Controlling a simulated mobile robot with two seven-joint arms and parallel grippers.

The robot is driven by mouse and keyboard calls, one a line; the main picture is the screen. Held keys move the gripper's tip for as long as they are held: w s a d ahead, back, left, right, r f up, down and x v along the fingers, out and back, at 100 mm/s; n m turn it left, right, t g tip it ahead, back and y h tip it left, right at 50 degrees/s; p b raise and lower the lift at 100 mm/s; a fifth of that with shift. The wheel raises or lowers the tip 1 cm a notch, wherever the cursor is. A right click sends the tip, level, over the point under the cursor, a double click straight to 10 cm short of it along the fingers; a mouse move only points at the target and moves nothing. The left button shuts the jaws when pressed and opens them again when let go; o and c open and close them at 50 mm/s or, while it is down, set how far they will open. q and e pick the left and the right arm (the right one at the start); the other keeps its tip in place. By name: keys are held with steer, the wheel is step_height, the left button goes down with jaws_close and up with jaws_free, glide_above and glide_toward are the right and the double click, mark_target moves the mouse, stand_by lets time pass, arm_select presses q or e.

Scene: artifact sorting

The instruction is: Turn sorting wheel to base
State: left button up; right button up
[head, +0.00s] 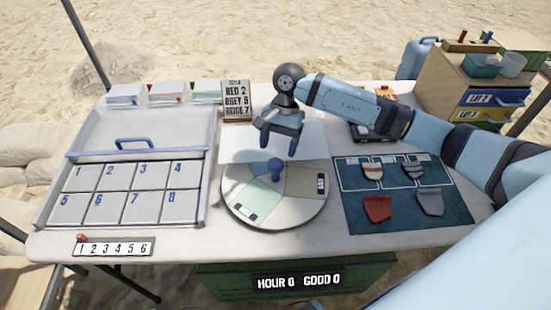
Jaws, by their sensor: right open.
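The round sorting wheel (300,213) lies flat on the table. It has coloured sectors, among them a pale green one and a grey-brown one, with small labels near the rim. A blue knob (276,168) stands up near its middle. My right gripper (279,152) hangs above the far side of the wheel, pointing down, with its fingers apart and nothing between them. In the picture the knob is just below the fingertips; I cannot tell whether they touch. The word "base" cannot be read on the wheel. My left gripper is not in view.
A tray with numbered lids (210,150) is at the left. A dark blue mat (403,207) with several sherds lies right of the wheel. A sign (237,101) stands behind. A drawer cabinet (452,75) is at the back right. A strip (113,247) lies at the front left.

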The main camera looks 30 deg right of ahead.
mark_target(275, 163)
steer(key=x, duration=0.5)
steer(key=shift+r, duration=0.1)
